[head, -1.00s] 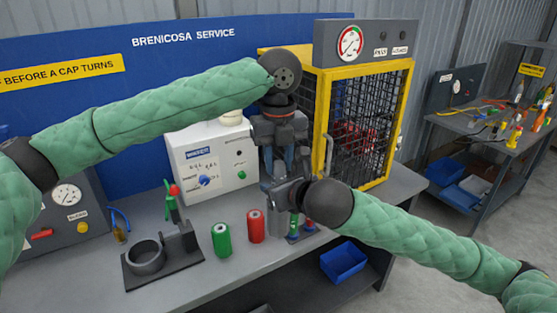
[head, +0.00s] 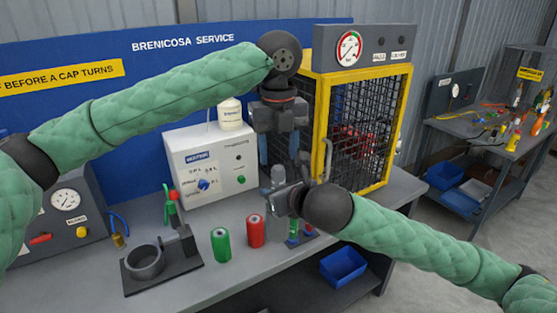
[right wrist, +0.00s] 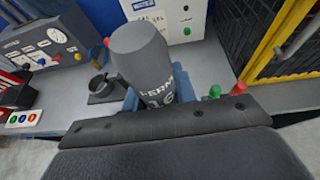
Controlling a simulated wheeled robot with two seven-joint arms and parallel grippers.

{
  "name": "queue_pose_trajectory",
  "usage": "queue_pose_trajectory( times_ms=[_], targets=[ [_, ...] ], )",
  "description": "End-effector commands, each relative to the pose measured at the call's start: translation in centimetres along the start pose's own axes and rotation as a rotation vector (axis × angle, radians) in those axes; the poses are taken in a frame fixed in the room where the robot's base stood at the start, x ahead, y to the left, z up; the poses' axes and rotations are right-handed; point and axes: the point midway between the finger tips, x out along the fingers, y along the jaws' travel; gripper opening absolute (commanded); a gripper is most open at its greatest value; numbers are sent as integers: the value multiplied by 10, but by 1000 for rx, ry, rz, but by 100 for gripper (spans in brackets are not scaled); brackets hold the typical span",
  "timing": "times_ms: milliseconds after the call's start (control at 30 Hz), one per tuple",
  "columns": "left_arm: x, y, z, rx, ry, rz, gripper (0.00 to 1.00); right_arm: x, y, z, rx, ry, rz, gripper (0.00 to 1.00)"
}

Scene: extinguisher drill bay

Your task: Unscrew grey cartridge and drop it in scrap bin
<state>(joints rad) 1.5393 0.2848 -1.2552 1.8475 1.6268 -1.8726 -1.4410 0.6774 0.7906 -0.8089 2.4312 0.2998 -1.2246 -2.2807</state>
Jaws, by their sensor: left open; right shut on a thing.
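The grey cartridge (head: 278,176) is a lettered cylinder held upright above the bench by my right gripper (head: 279,193). In the right wrist view the cartridge (right wrist: 142,55) fills the middle, between the blue fingers of my right gripper (right wrist: 158,98), which is shut on it. My left gripper (head: 283,153) points down just above the cartridge, its blue fingers spread apart. It appears clear of the cartridge. A blue open bin (head: 343,264) sits low below the bench's right end. No scrap label shows on it, so I cannot tell whether it is the scrap bin.
A green cylinder (head: 221,245) and a red cylinder (head: 255,231) stand on the bench. A black fixture with a ring (head: 145,262) is left of them. A white control box (head: 210,165) and a yellow-framed mesh cage (head: 365,130) stand behind. Small red and green parts stand below my grippers.

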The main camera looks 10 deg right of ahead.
Motion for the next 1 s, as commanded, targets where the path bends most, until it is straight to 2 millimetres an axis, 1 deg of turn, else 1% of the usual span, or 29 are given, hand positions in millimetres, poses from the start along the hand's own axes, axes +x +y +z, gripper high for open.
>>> queue_pose_trajectory(
  times_ms=[33,100,167,400,533,667,767,1000],
  targets=[
    [-4,0,0,0,-1,0,50,-1,0,2,0,-3,0,0],
    [-7,0,0,4,-1,1,39,-1,0,2,0,-3,0,0],
    [-12,0,0,22,-2,2,39,-1,0,2,0,-3,0,0],
    [-50,0,-1,195,-4,6,39,-1,0,2,0,-3,0,0],
    [-60,0,-3,255,-1,8,39,0,0,1,0,-3,0,0],
    [-53,0,-3,267,0,9,39,0,0,1,0,-3,0,0],
    [-40,1,-2,266,0,9,39,0,0,2,0,-3,0,0],
    [-2,1,-3,266,0,10,39,-1,0,2,0,-3,0,0]
  ],
)
